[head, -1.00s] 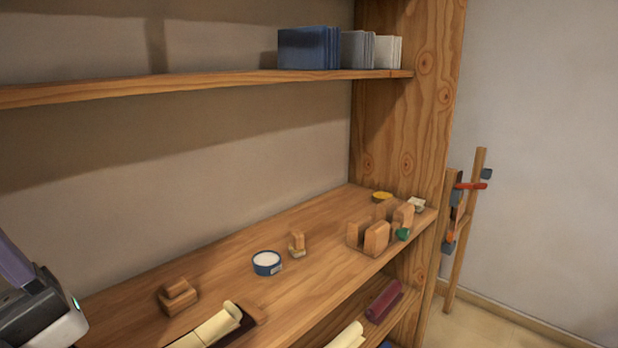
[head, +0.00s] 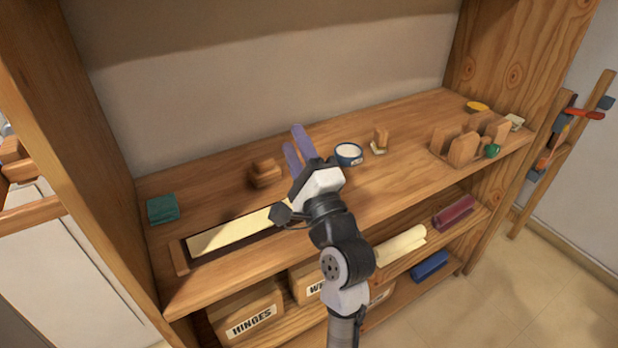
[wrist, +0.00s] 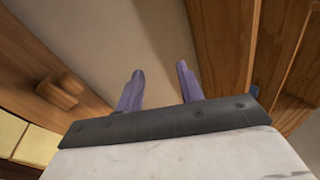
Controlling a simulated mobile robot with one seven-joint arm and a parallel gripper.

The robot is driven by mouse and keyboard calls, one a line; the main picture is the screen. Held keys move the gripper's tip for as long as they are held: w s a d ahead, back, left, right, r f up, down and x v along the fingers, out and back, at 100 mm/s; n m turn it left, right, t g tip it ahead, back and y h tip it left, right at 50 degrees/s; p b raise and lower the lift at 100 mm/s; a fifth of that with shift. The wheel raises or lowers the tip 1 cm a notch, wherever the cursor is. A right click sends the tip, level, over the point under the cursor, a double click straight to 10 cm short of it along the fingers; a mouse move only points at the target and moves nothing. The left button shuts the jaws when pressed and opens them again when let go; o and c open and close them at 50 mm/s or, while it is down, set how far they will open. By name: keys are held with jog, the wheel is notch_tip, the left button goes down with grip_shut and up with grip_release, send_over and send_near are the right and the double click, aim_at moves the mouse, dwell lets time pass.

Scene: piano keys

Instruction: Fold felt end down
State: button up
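The cream felt strip (head: 240,229) lies lengthwise in a shallow dark wooden tray (head: 180,257) near the front edge of the middle shelf. My wrist hides its right end in the head view. In the wrist view, a pale yellow piece that looks like the felt (wrist: 36,146) shows at lower left, with a dark line across it. My gripper (head: 292,138) is above the shelf, beyond and above the felt's right part. Its two purple fingers (wrist: 160,73) are apart, with nothing between them. It does not touch the felt.
A small block (head: 380,140) and a wooden rack (head: 462,150) stand farther right. A teal block (head: 162,208) sits at left. Rolls and labelled boxes (head: 250,315) fill the shelf below.

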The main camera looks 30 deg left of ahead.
jog(key=d+f+m+g+h+p, duration=0.1)
jog(key=d+f+m+g+h, duration=0.3)
jog(key=d+f+m, duration=0.8)
jog(key=shift+m+y, duration=0.6)
jog(key=p+x, duration=0.1)
jog(key=x, duration=0.4)
jog(key=s+f+p+x, duration=0.1)
jog(key=x, duration=0.4)
jog(key=a+f+x, duration=0.1)
jog(key=x, duration=0.4)
jog(key=shift+s+f+p, duration=0.2)
jog(key=shift+p, duration=0.2)
grip_shut()
